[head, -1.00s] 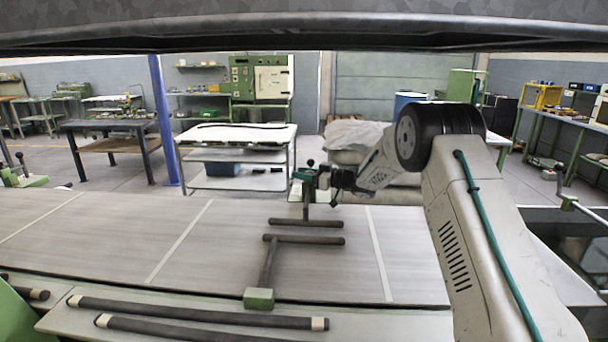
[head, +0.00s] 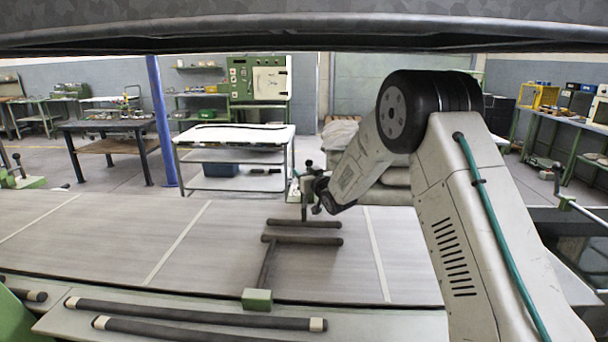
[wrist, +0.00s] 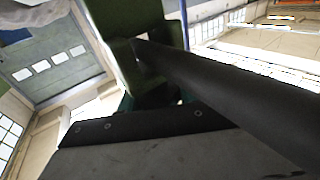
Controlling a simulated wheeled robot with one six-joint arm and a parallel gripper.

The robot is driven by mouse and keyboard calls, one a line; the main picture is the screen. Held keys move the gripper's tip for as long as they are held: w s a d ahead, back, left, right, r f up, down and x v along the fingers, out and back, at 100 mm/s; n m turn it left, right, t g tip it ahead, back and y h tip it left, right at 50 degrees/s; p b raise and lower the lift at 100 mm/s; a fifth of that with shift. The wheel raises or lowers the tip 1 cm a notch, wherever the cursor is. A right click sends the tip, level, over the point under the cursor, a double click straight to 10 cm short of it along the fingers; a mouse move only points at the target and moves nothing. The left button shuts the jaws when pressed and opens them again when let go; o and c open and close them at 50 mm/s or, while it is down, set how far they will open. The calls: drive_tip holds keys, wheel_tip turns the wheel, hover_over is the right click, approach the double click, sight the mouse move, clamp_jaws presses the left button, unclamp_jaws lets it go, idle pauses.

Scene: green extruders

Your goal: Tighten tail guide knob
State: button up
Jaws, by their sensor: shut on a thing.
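The far guide has a dark bar (head: 304,223) lying over the belt and an upright stem at the belt's far edge. My gripper (head: 308,186) is at the top of that stem, by its small green block. It is shut on the knob there, which the gripper hides in the head view. A small dark ball-ended lever (head: 308,163) sticks up just above. In the wrist view a green block (wrist: 130,40) and a thick dark rod (wrist: 220,85) are close ahead. A dark jaw plate (wrist: 140,125) of my gripper lies below them; the grip point is hidden.
The near guide bar (head: 301,240) runs beside the far one, with its stem on a green block (head: 257,299). The grey belt (head: 110,240) is otherwise clear. Two dark rods (head: 195,312) lie along the near edge. A white-topped cart (head: 235,135) stands behind.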

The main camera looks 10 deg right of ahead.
drive_tip(key=shift+d+m+t+h, duration=0.15)
drive_tip(key=shift+m+t+h, duration=0.15)
drive_tip(key=shift+m+h, duration=1.1)
drive_tip(key=shift+h, duration=0.6)
drive_tip(key=o, duration=1)
drive_tip(key=shift+d+n+y, duration=0.1)
drive_tip(key=shift+n+y, duration=0.2)
